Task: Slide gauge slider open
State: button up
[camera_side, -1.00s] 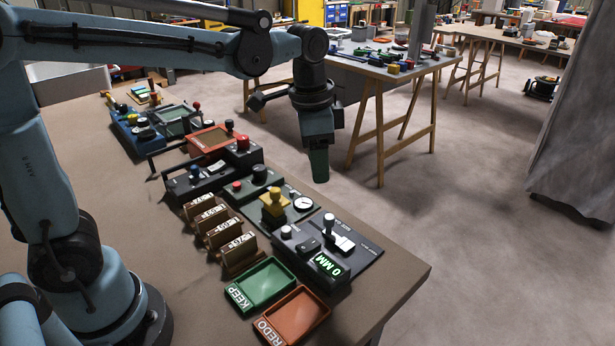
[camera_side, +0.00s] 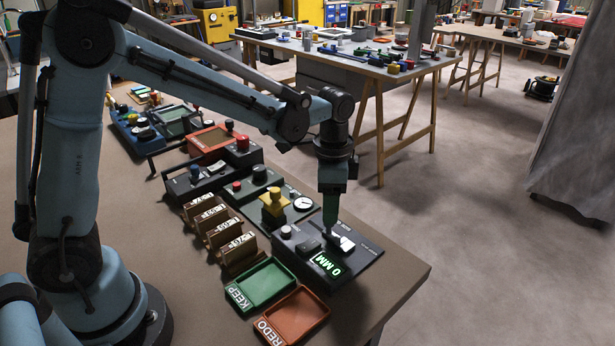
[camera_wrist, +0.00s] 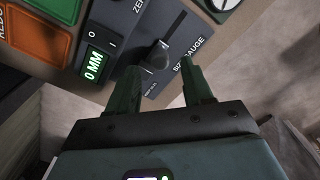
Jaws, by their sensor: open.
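The size gauge (camera_side: 362,262) is a dark box at the near right end of the bench. Its green display (camera_side: 328,264) reads 0 MM, and it also shows in the wrist view (camera_wrist: 93,66). My gripper (camera_side: 331,228) is low over the gauge at the slider. In the wrist view my gripper's green fingers (camera_wrist: 160,85) are apart, with the slider ahead of the gap. I cannot tell whether a finger touches it.
Green KEEP tray (camera_side: 266,283) and orange REDO tray (camera_side: 295,316) lie in front of the gauge. A yellow-handled device with a dial (camera_side: 303,203) and a rack of brown tags (camera_side: 237,250) stand close left. The bench edge is near on the right.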

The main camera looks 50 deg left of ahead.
jog(key=shift+f, duration=1.55)
grip_shut()
